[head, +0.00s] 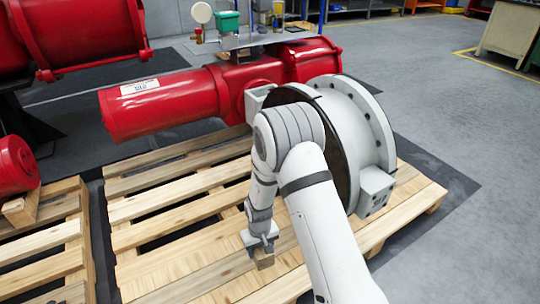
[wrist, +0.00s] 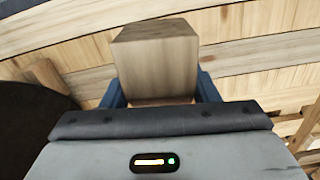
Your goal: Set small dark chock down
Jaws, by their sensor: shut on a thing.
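The small dark chock is a plain brown wooden block (wrist: 155,50), a little darker than the slats around it. In the wrist view it sits between the two blue fingers of my gripper (wrist: 160,90), which is shut on it. In the head view my gripper (head: 263,246) points down over the front of the middle pallet (head: 190,268), with the chock (head: 264,261) at its tips. The chock is at or just above the slats; I cannot tell whether it touches them.
The red valve actuator (head: 160,104) and its grey flanged valve body (head: 355,115) rest on the pallet, right beside my arm. Another pallet (head: 45,250) stands to the left, with a red cylinder (head: 17,165) on a wooden block (head: 20,208). Bare slats lie left of my gripper.

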